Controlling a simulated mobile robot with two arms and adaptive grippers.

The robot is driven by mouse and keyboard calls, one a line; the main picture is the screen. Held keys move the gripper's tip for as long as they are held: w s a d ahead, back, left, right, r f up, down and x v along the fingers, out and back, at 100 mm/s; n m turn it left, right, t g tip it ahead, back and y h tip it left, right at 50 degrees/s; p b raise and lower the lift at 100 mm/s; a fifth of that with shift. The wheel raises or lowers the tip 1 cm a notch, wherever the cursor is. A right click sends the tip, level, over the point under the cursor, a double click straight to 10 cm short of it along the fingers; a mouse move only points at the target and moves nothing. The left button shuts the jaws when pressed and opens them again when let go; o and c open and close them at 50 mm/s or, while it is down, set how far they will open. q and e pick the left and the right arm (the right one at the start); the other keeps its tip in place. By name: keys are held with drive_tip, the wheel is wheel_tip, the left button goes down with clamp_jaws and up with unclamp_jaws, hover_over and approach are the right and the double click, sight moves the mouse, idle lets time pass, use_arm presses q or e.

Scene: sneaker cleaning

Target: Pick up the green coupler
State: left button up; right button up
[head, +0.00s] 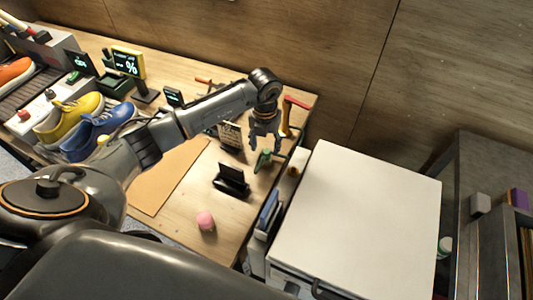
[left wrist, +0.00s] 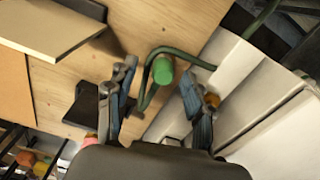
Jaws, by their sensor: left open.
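The green coupler (head: 262,160) is a small green cylinder on the right part of the wooden table, near the edge by the white cabinet. In the left wrist view the green coupler (left wrist: 163,69) shows its rounded end, with a dark green tube around and beside it. My left gripper (head: 265,146) is open, pointing down above the coupler. In the left wrist view the two fingers of my left gripper (left wrist: 157,92) stand apart on either side of the coupler's line, and nothing is between their tips that I can see gripped. My right gripper is not in view.
A black stand (head: 232,182) and a pink cylinder (head: 205,221) are on the table near the coupler. The white cabinet (head: 355,215) stands close on the right. A yellow shoe (head: 68,118) and a blue shoe (head: 97,133) are at the left.

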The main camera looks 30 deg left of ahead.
sight(267, 150)
use_arm(q)
drive_tip(key=f, duration=0.2)
drive_tip(key=f+p, duration=0.1)
drive_tip(key=shift+s+d+f, duration=0.1)
drive_tip(key=shift+d+f, duration=0.25)
drive_tip(key=shift+f, duration=0.3)
clamp_jaws()
drive_tip(key=shift+r, duration=0.1)
